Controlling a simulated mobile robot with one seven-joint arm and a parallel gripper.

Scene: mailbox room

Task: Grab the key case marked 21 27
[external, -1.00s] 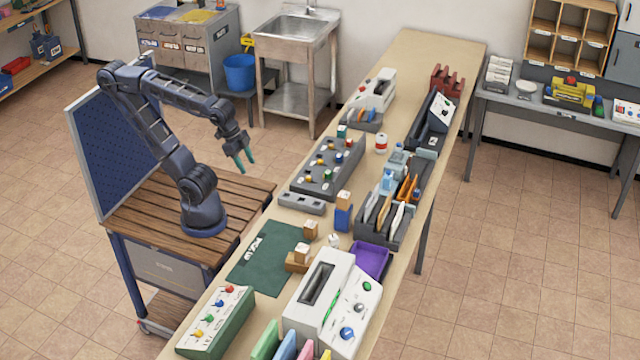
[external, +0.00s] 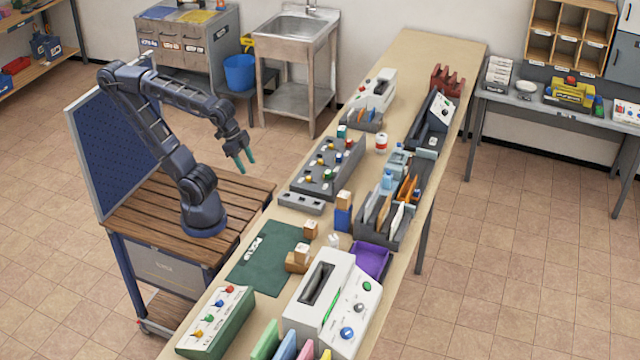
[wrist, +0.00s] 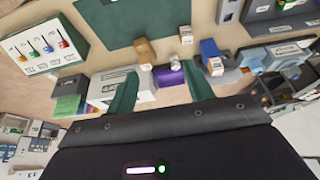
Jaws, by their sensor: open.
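No marking 21 27 is readable in either view, so I cannot tell which thing is the key case. A white-faced green box (external: 214,321) with coloured key-like pieces stands at the bench's near left end; it also shows in the wrist view (wrist: 42,44). A grey case (external: 327,168) with several coloured knobs lies farther along the bench. My gripper (external: 247,163) is open and empty, raised in the air left of the grey case and touching nothing. Its teal fingers (wrist: 162,74) are apart in the wrist view.
A green mat (external: 255,262), small wooden blocks (external: 310,229), a blue block (external: 343,218) and a purple tray (external: 371,258) are on the bench. A white machine (external: 322,305) stands near the front.

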